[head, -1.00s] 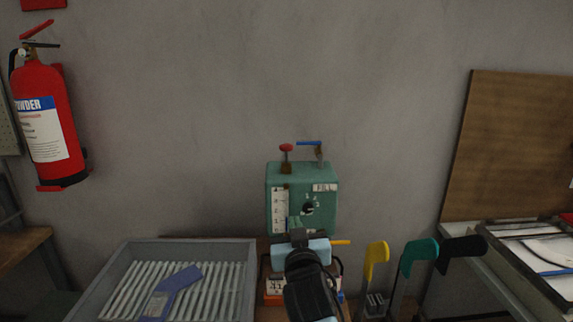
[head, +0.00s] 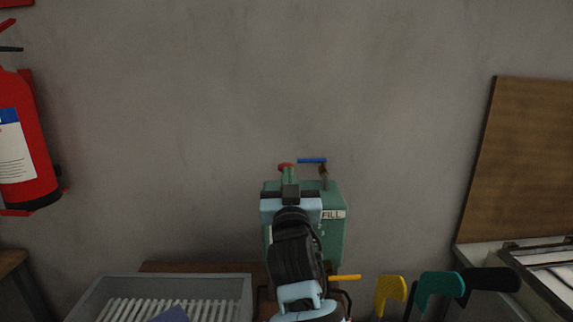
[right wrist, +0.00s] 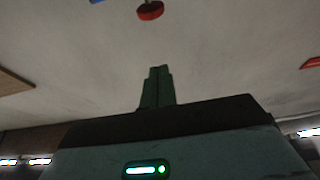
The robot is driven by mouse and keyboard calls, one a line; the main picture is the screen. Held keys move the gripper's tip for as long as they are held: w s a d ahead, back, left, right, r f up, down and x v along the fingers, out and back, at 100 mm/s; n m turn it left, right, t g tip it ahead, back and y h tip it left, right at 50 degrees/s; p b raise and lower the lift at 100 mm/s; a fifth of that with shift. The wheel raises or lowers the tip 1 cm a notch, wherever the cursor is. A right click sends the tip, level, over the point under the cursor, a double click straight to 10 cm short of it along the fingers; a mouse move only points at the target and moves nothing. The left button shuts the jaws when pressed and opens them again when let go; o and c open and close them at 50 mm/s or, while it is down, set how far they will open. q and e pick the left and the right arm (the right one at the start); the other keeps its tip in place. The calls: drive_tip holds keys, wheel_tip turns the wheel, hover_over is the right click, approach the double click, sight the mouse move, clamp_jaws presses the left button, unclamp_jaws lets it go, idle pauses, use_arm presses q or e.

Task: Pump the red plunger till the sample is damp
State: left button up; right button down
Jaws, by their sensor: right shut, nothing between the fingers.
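The red plunger (head: 285,165) is a red knob on top of the green box (head: 336,240) marked FILL; my right gripper covers most of it in the head view. In the right wrist view the red knob (right wrist: 150,11) shows at the top edge, beyond the fingertips with a gap in the picture. My right gripper (head: 289,172) is shut and empty in front of the box top; its green fingers (right wrist: 157,70) are pressed together. The box's scale and dial are hidden behind my arm. I cannot make out the sample. My left gripper is not in view.
A blue-handled lever (head: 312,160) stands right of the plunger on the box. A yellow lever (head: 344,277) sticks out low on the right. Yellow (head: 391,289), teal (head: 440,285) and black (head: 492,280) sock forms stand at right. A grey ribbed tray (head: 100,300) lies at left.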

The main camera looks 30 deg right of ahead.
drive_tip(key=p+x, duration=0.1)
drive_tip(key=x, duration=0.9)
wheel_tip(320, 180, down, 4)
drive_tip(key=shift+r, duration=0.1)
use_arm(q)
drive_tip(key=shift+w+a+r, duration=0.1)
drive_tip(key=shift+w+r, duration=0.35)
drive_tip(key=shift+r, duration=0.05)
